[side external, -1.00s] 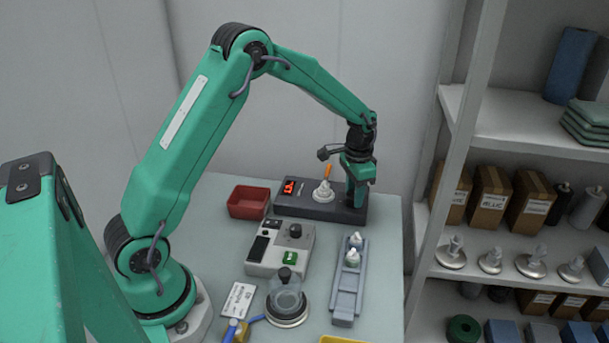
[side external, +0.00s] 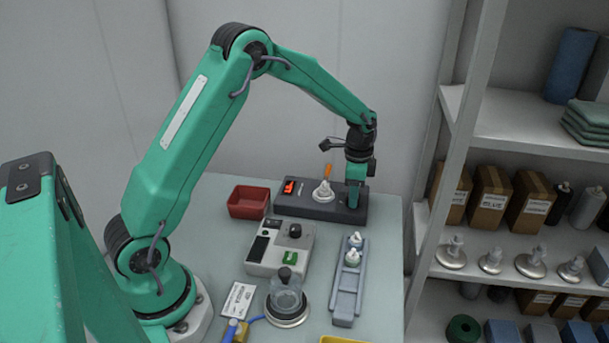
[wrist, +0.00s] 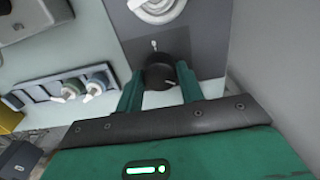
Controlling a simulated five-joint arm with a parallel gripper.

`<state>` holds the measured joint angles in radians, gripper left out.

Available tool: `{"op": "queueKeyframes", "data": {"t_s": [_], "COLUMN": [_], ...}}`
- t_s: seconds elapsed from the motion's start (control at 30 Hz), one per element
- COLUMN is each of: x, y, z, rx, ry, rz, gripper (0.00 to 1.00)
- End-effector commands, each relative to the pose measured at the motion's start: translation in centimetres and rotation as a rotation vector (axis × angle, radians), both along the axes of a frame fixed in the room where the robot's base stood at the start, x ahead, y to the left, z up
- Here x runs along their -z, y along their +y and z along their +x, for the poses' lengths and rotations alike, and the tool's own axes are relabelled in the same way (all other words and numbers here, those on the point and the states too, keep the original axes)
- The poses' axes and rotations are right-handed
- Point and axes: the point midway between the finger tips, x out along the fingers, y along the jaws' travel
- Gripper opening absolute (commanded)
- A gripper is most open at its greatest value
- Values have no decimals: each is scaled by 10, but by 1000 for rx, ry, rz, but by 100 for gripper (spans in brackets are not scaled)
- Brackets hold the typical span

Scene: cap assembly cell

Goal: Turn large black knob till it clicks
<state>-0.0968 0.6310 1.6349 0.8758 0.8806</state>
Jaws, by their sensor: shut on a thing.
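The large black knob (wrist: 160,72) sits at the right end of a dark grey unit (side external: 325,212). In the side view my gripper (side external: 354,196) stands at the unit's right end and hides most of the knob. A small white mark (wrist: 154,45) is on the panel beside the knob.
A white round fitting (side external: 323,192) with an orange-handled tool (side external: 327,171) and a red lit display (side external: 289,187) are on the same unit. A red bin (side external: 248,203), a light grey control box (side external: 280,250) and a grey rail (side external: 346,298) with white-capped parts stand nearby. Shelving is on the right.

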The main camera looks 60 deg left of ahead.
Motion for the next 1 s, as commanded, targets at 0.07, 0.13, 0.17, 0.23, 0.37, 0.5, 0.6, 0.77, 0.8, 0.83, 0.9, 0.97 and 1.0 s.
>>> {"op": "queueKeyframes", "data": {"t_s": [0.07, 0.13, 0.17, 0.23, 0.37, 0.5, 0.6, 0.77, 0.8, 0.83, 0.9, 0.97, 1.0], "x": [-2, -2, -2, -2, -1, -1, -1, -5, -8, -10, -16, -23, -28], "y": [0, 0, 0, 0, 0, 0, 0, 0, 0, 0, 0, 0, 0], "z": [0, 0, 0, 0, 0, 0, 0, 0, 0, 0, 1, 0, 1], "rx": [0, -1, -1, -1, -2, -2, -2, -2, -2, -2, -2, -2, -2], "ry": [-1, -1, -1, -1, 0, 0, 0, -1, -1, -1, -3, -2, -3], "rz": [1, 1, 1, 1, 0, 0, 0, 1, 0, 0, 0, 1, 0], "gripper": [15, 15, 15, 41, 59, 59, 59, 59, 59, 59, 59, 59, 59]}}
